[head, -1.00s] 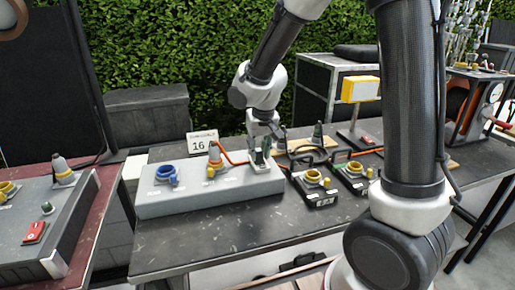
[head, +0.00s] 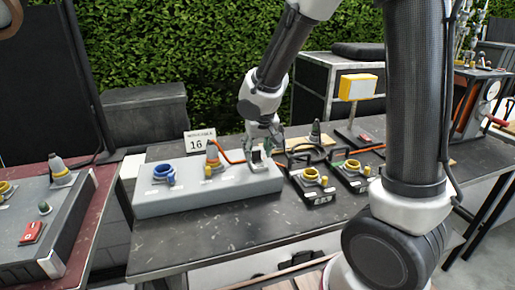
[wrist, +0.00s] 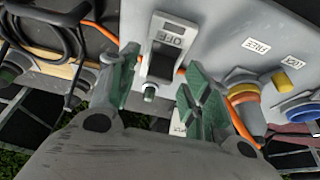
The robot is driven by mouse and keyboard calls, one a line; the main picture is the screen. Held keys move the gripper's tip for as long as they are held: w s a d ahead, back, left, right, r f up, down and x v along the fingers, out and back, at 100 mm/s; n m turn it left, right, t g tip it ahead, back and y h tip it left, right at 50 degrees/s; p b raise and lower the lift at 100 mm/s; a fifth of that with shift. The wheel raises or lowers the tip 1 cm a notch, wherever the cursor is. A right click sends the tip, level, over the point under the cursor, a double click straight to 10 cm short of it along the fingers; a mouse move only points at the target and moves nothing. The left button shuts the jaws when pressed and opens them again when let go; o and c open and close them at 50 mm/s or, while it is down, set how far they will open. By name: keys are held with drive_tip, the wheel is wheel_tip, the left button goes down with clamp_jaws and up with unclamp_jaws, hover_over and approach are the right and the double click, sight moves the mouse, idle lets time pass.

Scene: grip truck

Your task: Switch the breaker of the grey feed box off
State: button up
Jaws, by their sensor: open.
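The long light-grey feed box (head: 225,192) lies on the dark table in the head view. Its breaker (wrist: 168,45) shows in the wrist view as a white-framed dark switch with a plate reading OFF and a small stub (wrist: 150,92) at its edge. My gripper (head: 258,158) is over the right end of the box. In the wrist view my gripper (wrist: 160,88) is open and empty, its green-padded fingers on either side of the breaker's near edge. I cannot tell whether a finger touches the breaker. In the head view my gripper hides most of it.
A blue socket (head: 163,174) and a yellow-ringed plug (head: 212,158) with an orange cable stand on the box. Two dark socket boxes (head: 313,184) (head: 354,175) are just to its right. A number 16 sign (head: 198,142) stands behind. The table front is clear.

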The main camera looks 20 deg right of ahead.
drive_tip(key=v, duration=1.2)
drive_tip(key=g, duration=0.4)
hover_over(256, 150)
wheel_tip(256, 150, down, 5)
drive_tip(key=shift+f, duration=0.1)
wheel_tip(256, 150, down, 7)
drive_tip(key=shift+r, duration=0.1)
